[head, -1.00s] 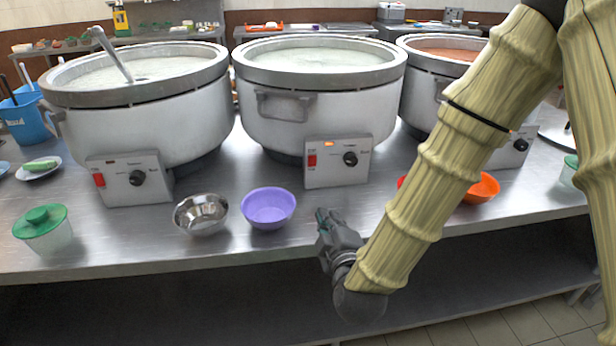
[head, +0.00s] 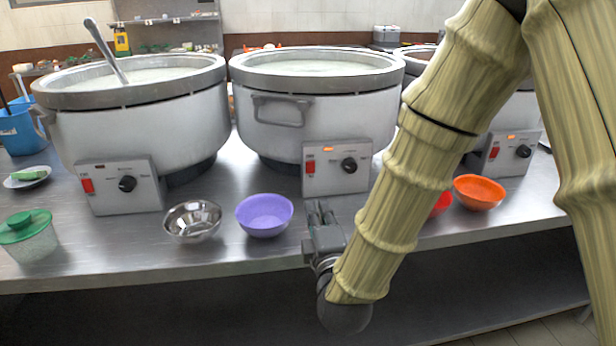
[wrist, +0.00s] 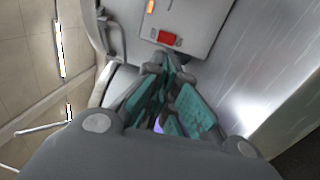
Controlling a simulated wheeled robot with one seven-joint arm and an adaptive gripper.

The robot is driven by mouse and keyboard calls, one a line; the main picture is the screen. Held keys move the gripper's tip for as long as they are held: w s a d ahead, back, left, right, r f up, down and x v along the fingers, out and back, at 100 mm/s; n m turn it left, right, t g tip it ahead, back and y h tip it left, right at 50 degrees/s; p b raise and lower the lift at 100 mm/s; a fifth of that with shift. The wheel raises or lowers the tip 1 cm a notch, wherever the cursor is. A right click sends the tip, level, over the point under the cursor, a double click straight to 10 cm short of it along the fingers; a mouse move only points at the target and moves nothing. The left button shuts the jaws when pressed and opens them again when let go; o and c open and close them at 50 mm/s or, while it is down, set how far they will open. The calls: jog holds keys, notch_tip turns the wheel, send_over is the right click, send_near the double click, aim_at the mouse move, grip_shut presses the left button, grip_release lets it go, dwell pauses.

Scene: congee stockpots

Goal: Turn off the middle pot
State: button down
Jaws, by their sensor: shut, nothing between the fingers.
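The middle pot (head: 312,110) is a big light-grey stockpot full of pale congee. Its control box (head: 337,166) faces me, with a red switch (head: 310,164), a black knob (head: 349,165) and a lit orange lamp (head: 328,150). In the wrist view the red switch (wrist: 166,38) lies just beyond the fingertips, with the orange lamp (wrist: 150,6) at the top edge. My gripper (head: 319,207) is shut and empty, in front of and below the box, apart from it. Its teal-padded fingers (wrist: 170,68) point at the switch area in the wrist view.
A purple bowl (head: 264,215) and a steel bowl (head: 192,220) stand left of my gripper. Orange (head: 479,191) and red (head: 441,204) bowls are at right, the red partly behind my arm. The left pot (head: 135,125) and right pot (head: 515,108) flank the middle one.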

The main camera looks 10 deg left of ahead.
aim_at(305, 163)
jog(key=x, duration=1.4)
jog(key=shift+r, duration=0.15)
